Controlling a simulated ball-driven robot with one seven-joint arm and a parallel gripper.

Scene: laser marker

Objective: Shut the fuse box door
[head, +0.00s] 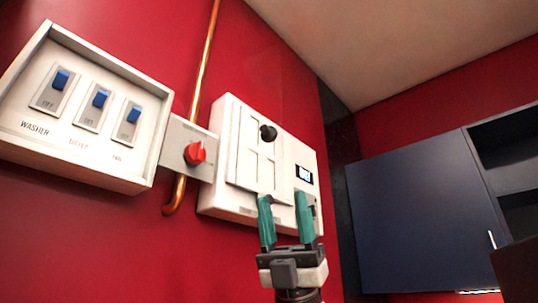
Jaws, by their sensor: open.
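The fuse box appears to be the white box (220,197) on the red wall, near the middle of the head view. Its white panelled door (247,152) carries a round black knob (268,132) near the top. The door looks nearly flat against the box; I cannot tell whether it is fully closed or slightly ajar. My gripper (283,197) has teal fingers, spread apart with nothing between them. It points up in front of the lower right part of the box. The fingers overlap the door's lower edge in the picture; contact cannot be told.
A switch panel (111,165) with blue switches is at the left. A plate with a red rotary knob (195,153) sits between the boxes, by a copper pipe (204,65). A small display (304,174) is right of the door. A dark blue cabinet (420,215) stands at the right.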

